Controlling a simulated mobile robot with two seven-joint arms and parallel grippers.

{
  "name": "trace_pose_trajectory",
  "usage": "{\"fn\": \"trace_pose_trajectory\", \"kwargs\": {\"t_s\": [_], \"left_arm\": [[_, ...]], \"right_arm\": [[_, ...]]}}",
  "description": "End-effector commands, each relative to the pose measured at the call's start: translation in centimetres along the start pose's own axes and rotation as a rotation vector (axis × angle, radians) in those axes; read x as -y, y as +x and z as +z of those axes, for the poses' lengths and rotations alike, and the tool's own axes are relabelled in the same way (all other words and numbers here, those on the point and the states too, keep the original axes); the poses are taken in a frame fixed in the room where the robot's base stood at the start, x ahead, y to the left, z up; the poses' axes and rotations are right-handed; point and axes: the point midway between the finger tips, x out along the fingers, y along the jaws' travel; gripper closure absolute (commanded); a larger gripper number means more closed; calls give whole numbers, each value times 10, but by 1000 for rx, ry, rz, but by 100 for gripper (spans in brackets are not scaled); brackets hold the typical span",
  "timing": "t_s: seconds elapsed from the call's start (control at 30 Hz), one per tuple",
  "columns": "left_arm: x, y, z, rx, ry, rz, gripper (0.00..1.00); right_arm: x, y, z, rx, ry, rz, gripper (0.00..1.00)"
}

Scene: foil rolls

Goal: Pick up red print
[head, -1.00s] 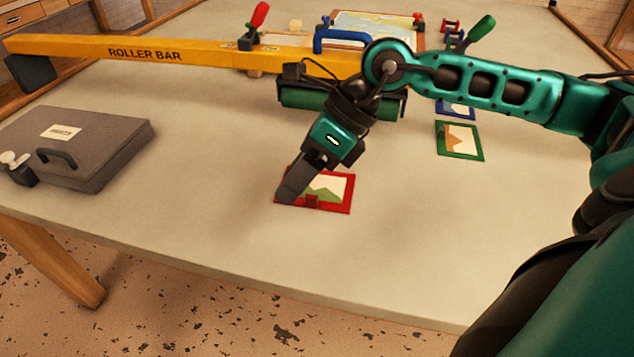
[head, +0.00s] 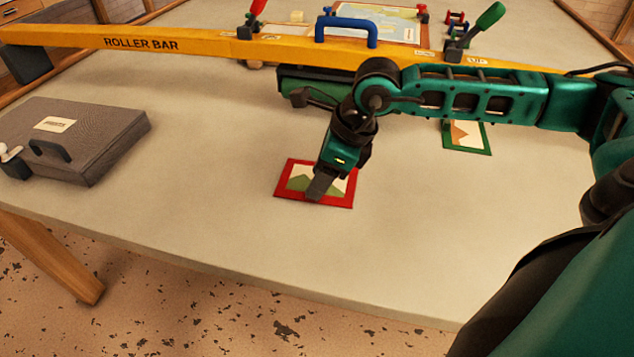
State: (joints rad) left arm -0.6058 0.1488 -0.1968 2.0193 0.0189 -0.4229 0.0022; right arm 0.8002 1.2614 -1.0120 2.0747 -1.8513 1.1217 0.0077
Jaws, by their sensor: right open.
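The red print (head: 283,186) lies flat on the table, a red-bordered card with a cream and green picture. My right gripper (head: 318,191) points down over its middle and lower edge and hides part of it. The gripper is open, and I cannot tell whether its fingers touch the print. My left gripper is not in view.
A yellow roller bar (head: 190,47) with a blue handle (head: 345,27) spans the table behind, with a green roller (head: 300,76) near it. A grey case (head: 75,137) lies at the left. A green print (head: 482,140) lies at the right. The table front (head: 400,265) is clear.

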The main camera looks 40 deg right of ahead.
Motion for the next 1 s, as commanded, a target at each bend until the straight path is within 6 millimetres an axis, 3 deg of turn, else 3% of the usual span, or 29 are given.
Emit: {"fn": "trace_pose_trajectory", "kwargs": {"t_s": [0.2,0.47,0.9,1.0], "left_arm": [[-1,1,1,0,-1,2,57],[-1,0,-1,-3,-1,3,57],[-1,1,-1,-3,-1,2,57],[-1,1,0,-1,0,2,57]], "right_arm": [[1,28,-2,0,0,1,53],[1,30,-2,1,-1,0,53],[1,30,-2,1,-1,0,94],[1,30,-2,1,-1,0,100]]}}
